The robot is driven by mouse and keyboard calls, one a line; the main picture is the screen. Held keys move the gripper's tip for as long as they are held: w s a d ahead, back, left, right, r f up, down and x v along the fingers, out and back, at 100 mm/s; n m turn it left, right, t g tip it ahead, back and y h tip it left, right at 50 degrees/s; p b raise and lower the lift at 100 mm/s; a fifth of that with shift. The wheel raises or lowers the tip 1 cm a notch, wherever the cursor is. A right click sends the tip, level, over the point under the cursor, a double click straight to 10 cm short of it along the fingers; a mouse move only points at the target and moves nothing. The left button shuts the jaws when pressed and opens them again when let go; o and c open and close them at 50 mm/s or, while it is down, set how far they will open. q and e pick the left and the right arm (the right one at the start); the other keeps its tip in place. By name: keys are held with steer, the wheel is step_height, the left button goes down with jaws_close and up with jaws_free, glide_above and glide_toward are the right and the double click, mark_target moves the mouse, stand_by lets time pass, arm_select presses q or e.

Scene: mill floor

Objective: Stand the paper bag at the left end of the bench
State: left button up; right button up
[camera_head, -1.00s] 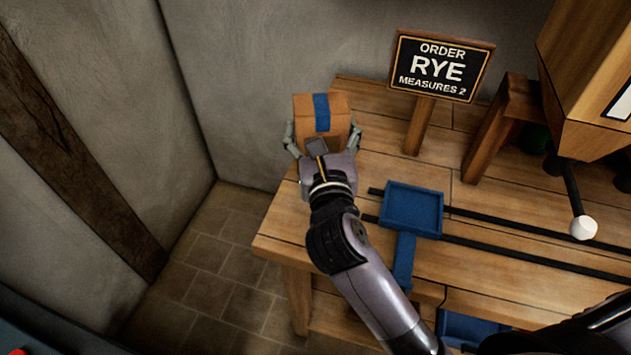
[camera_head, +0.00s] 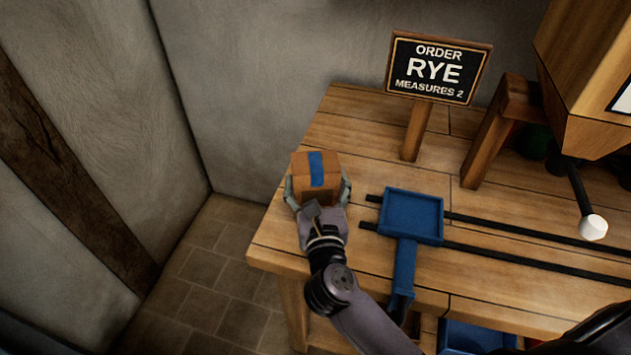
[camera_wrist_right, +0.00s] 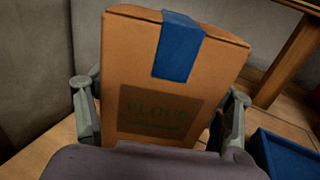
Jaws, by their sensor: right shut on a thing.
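The paper bag (camera_head: 316,168) is a brown box-shaped bag with a blue strip over its top. It is over the left end of the wooden bench (camera_head: 345,125) and looks roughly upright. My right gripper (camera_head: 318,188) is shut on the bag, with one finger on each side. In the right wrist view, the bag (camera_wrist_right: 135,60) fills the middle, its dark flour label (camera_wrist_right: 155,112) facing the camera. The bag's bottom is hidden, so I cannot tell whether it touches the bench. My left gripper is not in view.
A blue tray (camera_head: 412,218) on dark rails (camera_head: 500,225) lies right of the bag. An order sign (camera_head: 436,70) reading rye, measures 2, stands behind. A wooden hopper (camera_head: 590,80) is at the right. Bench behind the bag is clear; a wall stands left.

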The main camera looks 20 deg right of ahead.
steer(key=shift+f, duration=0.1)
steer(key=o, duration=1.5)
steer(key=shift+s, duration=0.15)
steer(key=s+b, duration=0.1)
steer(key=s, duration=0.2)
steer(key=s+a, duration=0.1)
steer(key=s, duration=0.3)
steer(key=s+a+b, duration=0.1)
steer(key=s, duration=0.2)
steer(key=shift+s+a+b, duration=0.1)
steer(key=shift+s+b, duration=0.2)
steer(key=shift+b, duration=0.05)
steer(key=shift+s+a+r, duration=0.1)
steer(key=shift+s+r, duration=0.1)
steer(key=shift+s, duration=0.25)
